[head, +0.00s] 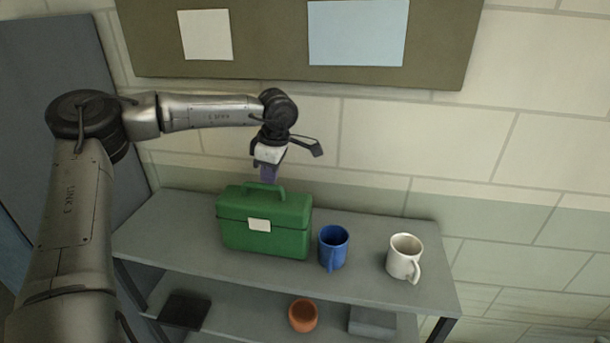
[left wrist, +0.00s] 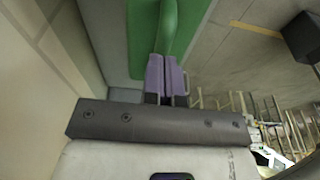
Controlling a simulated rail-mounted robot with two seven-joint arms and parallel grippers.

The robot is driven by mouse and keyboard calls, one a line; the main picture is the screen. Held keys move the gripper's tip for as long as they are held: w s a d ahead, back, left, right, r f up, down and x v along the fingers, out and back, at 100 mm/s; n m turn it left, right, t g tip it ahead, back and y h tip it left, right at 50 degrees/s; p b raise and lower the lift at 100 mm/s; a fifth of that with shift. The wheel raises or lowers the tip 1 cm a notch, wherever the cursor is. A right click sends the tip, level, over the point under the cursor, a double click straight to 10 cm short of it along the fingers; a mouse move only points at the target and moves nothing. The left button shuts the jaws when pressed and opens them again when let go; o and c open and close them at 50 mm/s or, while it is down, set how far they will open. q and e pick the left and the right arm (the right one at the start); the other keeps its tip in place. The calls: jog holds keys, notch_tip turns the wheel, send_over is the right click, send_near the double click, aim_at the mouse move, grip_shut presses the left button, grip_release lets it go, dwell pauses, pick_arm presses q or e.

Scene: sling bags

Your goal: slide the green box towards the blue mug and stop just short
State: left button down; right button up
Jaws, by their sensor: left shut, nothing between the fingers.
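The green box (head: 262,238), with a top handle and a white label, stands upright on the grey shelf top. The blue mug (head: 334,248) stands just right of it, with a narrow gap between them. My left gripper (head: 268,175) is above and behind the box, its purple fingers pointing down near the handle. In the left wrist view the fingers (left wrist: 166,76) are together and empty. The green box (left wrist: 143,40) fills the top of that view, with its handle close to the fingertips. I cannot tell whether they touch it. My right gripper is not in view.
A white mug (head: 403,257) stands right of the blue mug on the shelf top (head: 170,232). An orange pot (head: 303,316), a dark flat item (head: 184,310) and a grey box (head: 372,322) are on the lower shelf. A wall is close behind.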

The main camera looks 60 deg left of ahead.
pick_arm(q)
jog(key=w+d+b, duration=0.2)
jog(key=w+d, duration=0.5)
jog(key=w, duration=0.2)
jog(key=shift+d, duration=0.15)
jog(key=shift+w, duration=0.1)
